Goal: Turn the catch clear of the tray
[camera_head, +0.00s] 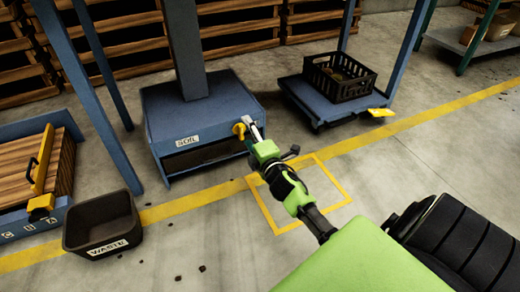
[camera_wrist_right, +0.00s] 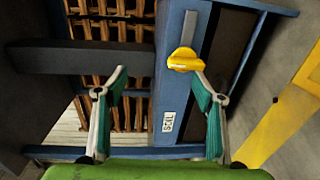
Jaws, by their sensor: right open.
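The yellow catch (camera_head: 239,129) sits on the front of the blue SOIL housing (camera_head: 165,115), near its right front corner. In the right wrist view the catch (camera_wrist_right: 184,60) is a rounded yellow piece close to one fingertip. The dark tray front (camera_head: 200,155) shows in the slot below the SOIL label. My right gripper (camera_head: 249,124) is at the catch, its fingers apart; in the wrist view the open jaws (camera_wrist_right: 158,72) hold nothing. I cannot tell whether a finger touches the catch. My left gripper is not in view.
A black WASTE bin (camera_head: 101,222) stands on the floor at left, near a wooden-slatted box (camera_head: 70,165). A black crate (camera_head: 340,76) rests on a blue platform (camera_head: 302,92) at right. Yellow lines mark the floor, which is mostly clear in front.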

